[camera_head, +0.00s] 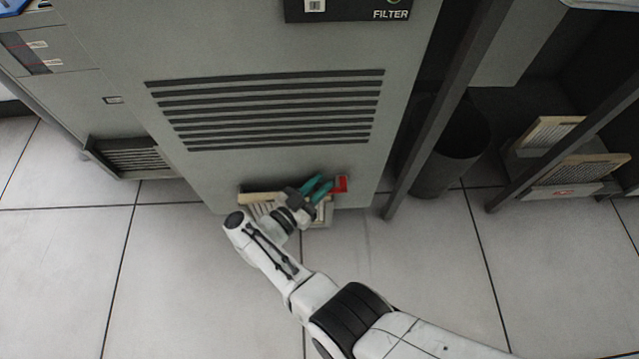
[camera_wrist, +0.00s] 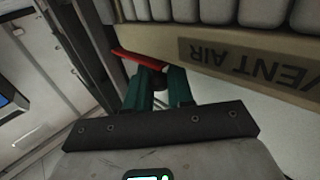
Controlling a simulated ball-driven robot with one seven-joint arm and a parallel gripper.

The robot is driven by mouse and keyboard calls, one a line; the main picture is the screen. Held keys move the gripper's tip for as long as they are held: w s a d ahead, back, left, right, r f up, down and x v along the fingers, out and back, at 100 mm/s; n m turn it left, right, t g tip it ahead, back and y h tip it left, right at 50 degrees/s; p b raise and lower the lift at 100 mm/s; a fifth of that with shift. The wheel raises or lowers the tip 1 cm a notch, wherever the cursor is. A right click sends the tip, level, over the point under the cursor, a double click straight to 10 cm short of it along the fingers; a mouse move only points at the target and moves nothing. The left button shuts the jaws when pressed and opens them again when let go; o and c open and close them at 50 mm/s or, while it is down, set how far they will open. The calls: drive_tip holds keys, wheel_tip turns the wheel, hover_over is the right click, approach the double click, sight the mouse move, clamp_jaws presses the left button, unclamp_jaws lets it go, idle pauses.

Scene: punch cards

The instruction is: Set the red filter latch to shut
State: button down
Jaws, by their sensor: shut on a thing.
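The red filter latch (camera_head: 341,184) sits low on the front of the grey cabinet, at the right end of the filter opening. In the wrist view the latch shows as a slanting red bar (camera_wrist: 138,59) just beyond the fingertips. My gripper (camera_head: 325,184) has teal fingers that reach the latch from the left in the head view. In the wrist view my gripper (camera_wrist: 158,82) is shut on the latch, whose gripped part is dark and mostly hidden between the fingers.
The cabinet (camera_head: 270,165) has dark vent slots above the latch. A dark bin (camera_head: 452,150) stands to the right behind a slanting post (camera_head: 440,105). More filters (camera_head: 580,170) rest on a rack at far right. The tiled floor (camera_head: 180,270) in front is clear.

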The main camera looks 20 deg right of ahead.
drive_tip(key=c, duration=1.1)
unclamp_jaws()
drive_tip(key=b+v, duration=0.1)
drive_tip(key=v, duration=0.9)
drive_tip(key=shift+s+a, duration=0.2)
drive_tip(key=shift+a, duration=0.15)
